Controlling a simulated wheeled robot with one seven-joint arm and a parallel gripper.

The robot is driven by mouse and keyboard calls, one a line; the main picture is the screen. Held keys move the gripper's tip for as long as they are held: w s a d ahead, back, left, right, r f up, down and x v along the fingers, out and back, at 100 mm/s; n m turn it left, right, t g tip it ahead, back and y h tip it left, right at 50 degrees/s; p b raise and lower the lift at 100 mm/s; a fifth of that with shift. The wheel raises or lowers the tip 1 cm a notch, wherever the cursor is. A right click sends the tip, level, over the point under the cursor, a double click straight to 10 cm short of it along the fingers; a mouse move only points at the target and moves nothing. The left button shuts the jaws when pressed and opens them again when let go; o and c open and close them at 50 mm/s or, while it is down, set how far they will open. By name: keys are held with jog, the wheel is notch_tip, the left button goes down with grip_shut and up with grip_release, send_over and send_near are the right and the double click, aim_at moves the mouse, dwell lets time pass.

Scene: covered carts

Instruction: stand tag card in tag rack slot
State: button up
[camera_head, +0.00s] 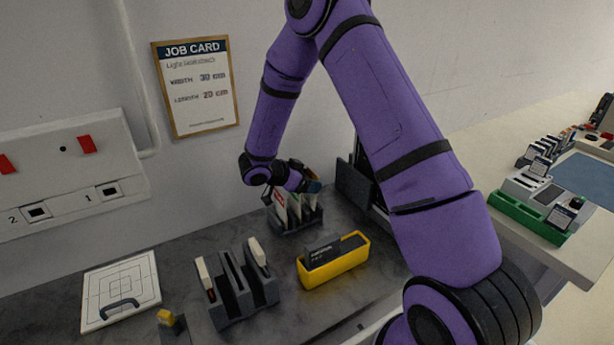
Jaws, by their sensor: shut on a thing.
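My gripper (306,187) is at the far side of the dark counter, low over a dark rack (290,226) that has several pale upright cards in it. It is shut on a card, but the arm and the rack's cards mostly hide the fingertips and what they hold. A white card with a red mark (280,203) stands at the left of this rack, close to the gripper. I cannot tell whether the held card is inside a slot or just above one.
A second dark slotted rack (236,303) with pale-topped items stands nearer. A yellow bin (340,268) with dark contents is beside it. A white board with a handle (121,291) lies at left. A wall with a switch panel (68,168) closes the back.

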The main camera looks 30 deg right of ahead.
jog(key=shift+f, duration=0.15)
jog(key=o, duration=0.9)
jog(key=shift+v, duration=5.45)
